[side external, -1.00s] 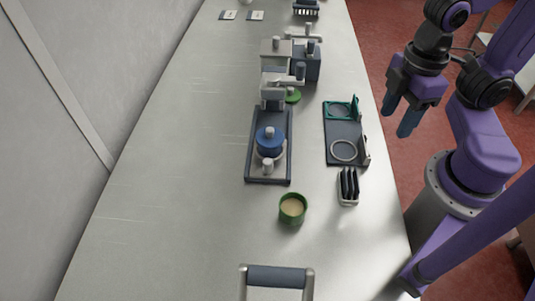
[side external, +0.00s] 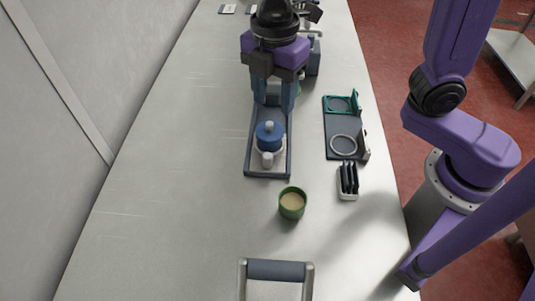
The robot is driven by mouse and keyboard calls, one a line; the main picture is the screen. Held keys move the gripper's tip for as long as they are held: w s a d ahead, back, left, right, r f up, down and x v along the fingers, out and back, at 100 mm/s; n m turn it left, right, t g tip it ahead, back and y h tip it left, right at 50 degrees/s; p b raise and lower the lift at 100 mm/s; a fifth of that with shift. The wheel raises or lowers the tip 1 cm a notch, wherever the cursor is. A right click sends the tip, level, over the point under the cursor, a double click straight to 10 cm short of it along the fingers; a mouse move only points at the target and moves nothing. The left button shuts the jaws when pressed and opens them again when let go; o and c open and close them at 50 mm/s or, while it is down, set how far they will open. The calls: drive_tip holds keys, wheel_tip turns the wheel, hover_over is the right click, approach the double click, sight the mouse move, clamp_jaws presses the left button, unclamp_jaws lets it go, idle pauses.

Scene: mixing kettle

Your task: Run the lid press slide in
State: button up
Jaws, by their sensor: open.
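The lid press slide is a long dark grey tray-like base (side external: 250,160) in the middle of the table. A blue lidded piece with a pale knob (side external: 269,134) sits on its near part, with a small pale knob (side external: 267,160) in front. My gripper (side external: 273,108) is over the far end of the slide, pointing down, its two blue-grey fingers apart. The far end of the slide and the parts behind it are largely hidden by my gripper. I cannot tell whether the fingers touch anything.
A green cup (side external: 292,204) with tan contents stands in front of the slide. A dark fixture with rings (side external: 340,130) and a small rack (side external: 348,182) stand to the right. A handled frame (side external: 276,270) is at the near edge. The table's left side is clear.

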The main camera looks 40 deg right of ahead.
sight(267, 155)
drive_tip(key=f, duration=1.1)
drive_tip(key=a+f, duration=0.1)
drive_tip(key=f, duration=0.5)
drive_tip(key=shift+w+f, duration=0.15)
drive_tip(key=shift+w, duration=0.15)
